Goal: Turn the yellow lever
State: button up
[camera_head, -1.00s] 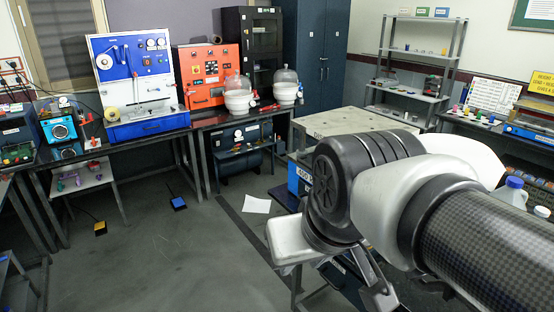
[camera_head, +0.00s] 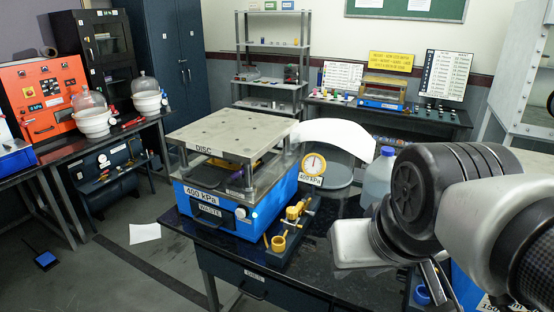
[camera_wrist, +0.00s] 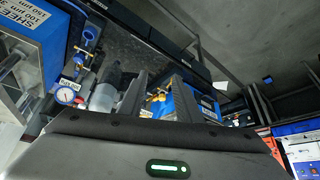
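Yellow parts (camera_head: 297,210) that look like a valve lever stand on a small dark base at the right front corner of the blue press (camera_head: 262,208), labelled 400 kPa. A yellow ring (camera_head: 278,243) sits in front of them. In the wrist view, small yellow parts (camera_wrist: 157,97) show beyond my fingers, beside a blue box; their exact shape is too small to tell. My gripper (camera_wrist: 157,92) has its two dark fingers apart, with nothing held between them. In the head view, my gripper (camera_head: 437,284) is low at the right, apart from the yellow parts and partly cut off.
A round gauge (camera_head: 313,164) and a clear jug (camera_head: 377,178) stand right of the press. The dark bench top (camera_head: 325,255) is mostly clear in front. Shelves and another bench line the back wall. In the wrist view, a blue valve and gauge (camera_wrist: 66,95) are at left.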

aim_at(300, 205)
jog(key=i+j+z, duration=0.2)
jog(key=i+j, duration=0.15)
jog(key=j, duration=0.25)
jog(key=i+j+z, duration=0.1)
jog(key=j, duration=0.25)
jog(key=i+j, duration=0.25)
jog(key=i+j+z, duration=0.15)
jog(key=j, duration=0.3)
